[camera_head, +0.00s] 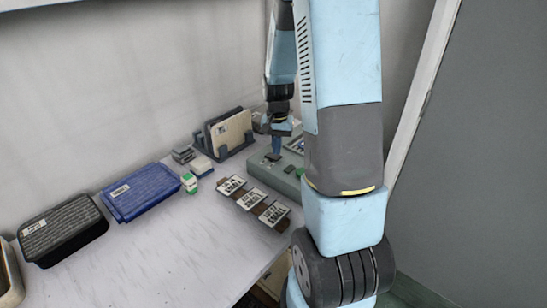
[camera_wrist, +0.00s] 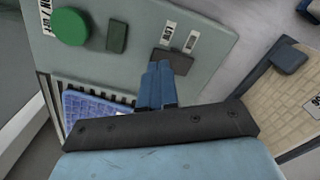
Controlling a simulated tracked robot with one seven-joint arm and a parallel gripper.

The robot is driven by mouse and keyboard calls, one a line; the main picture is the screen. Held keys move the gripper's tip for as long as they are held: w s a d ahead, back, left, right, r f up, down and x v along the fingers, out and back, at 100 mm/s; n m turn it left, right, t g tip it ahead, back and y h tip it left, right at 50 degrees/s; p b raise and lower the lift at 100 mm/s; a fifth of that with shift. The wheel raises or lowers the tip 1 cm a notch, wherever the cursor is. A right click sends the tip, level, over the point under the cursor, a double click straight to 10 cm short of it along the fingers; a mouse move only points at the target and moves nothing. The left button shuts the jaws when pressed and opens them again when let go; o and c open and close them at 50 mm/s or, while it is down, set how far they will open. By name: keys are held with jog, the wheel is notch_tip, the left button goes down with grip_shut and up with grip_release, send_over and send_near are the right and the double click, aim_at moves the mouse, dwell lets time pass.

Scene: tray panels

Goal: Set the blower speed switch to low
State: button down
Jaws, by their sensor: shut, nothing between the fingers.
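My gripper (camera_head: 276,148) is over the grey-green panel (camera_head: 262,170) on the table, pointing down. In the wrist view its blue fingers (camera_wrist: 157,84) are together with nothing between them. Their tips are at a dark grey switch (camera_wrist: 183,62) on the panel (camera_wrist: 215,50); I cannot tell whether they touch it. Two small white labels (camera_wrist: 168,33) (camera_wrist: 191,40) are above the switch, too small to read surely. The fingers hide part of the switch, so its setting cannot be told.
In the head view, a blue tray (camera_head: 140,192), a black tray (camera_head: 62,228) and labelled cards (camera_head: 250,199) lie to the left.

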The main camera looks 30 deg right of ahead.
jog(key=shift+f, duration=0.9)
dwell(0.8)
jog(key=shift+r, duration=3.5)
notch_tip(320, 180, up, 14)
jog(key=n+t, duration=0.3)
jog(key=n, duration=0.1)
send_over(277, 157)
jog(key=s+a, duration=0.7)
jog(key=s, duration=0.1)
jog(key=s+a+r+n+t, duration=0.2)
jog(key=s+a+r, duration=0.3)
jog(key=s, duration=0.8)
notch_tip(277, 157, up, 2)
jog(key=shift+s+r+n+t, duration=0.2)
jog(key=shift+s+n+t, duration=0.1)
jog(key=shift+n, duration=0.5)
